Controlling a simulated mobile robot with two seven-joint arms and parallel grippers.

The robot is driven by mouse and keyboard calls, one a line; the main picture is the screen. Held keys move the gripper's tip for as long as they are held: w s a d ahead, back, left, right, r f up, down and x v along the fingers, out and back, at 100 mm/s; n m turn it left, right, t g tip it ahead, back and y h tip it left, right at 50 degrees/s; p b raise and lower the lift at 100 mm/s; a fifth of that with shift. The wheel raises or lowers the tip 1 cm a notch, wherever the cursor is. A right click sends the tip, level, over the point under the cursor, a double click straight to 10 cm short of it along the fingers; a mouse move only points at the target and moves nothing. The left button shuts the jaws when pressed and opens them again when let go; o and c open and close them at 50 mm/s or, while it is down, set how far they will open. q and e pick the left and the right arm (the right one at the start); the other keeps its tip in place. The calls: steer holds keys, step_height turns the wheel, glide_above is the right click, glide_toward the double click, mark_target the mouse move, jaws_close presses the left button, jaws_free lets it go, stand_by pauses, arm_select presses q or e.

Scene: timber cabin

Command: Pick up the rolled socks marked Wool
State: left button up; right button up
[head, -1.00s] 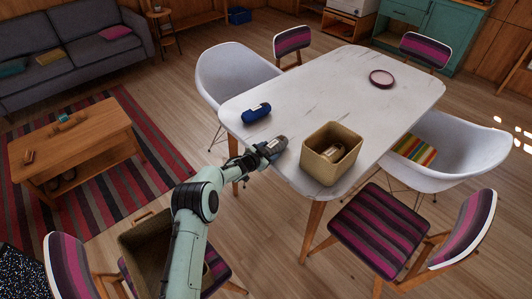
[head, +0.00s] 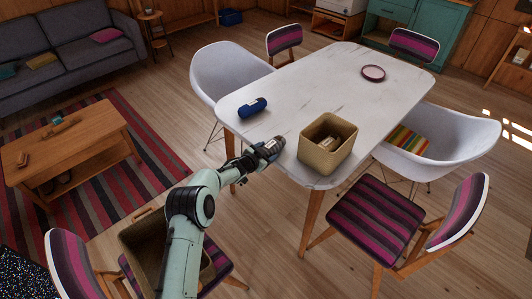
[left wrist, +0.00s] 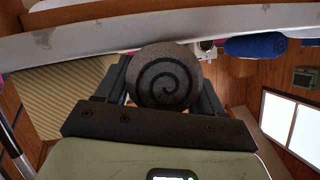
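A grey-brown rolled pair of socks (head: 273,146) with a pale label is at the near left edge of the white table. The label is too small to read. In the left wrist view the roll (left wrist: 165,78) shows its spiral end, with a finger close against each side. My left gripper (head: 265,151) is shut on this roll. A blue roll (head: 252,107) with a pale label lies farther back on the table; it also shows in the left wrist view (left wrist: 255,46). My right gripper is not in view.
A tan basket (head: 318,160) with pale items in it stands on the table (head: 305,100), right of my left gripper. Chairs surround the table. Another basket (head: 140,228) sits on a striped chair near my arm.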

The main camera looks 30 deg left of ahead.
arm_select(q)
steer(key=o, duration=0.3)
steer(key=shift+s, duration=0.1)
steer(key=shift+s+a+r+b, duration=0.2)
steer(key=shift+s+b, duration=0.1)
steer(key=shift+s, duration=0.25)
steer(key=b+v, duration=0.1)
steer(key=v, duration=1.1)
steer(key=shift+b, duration=0.35)
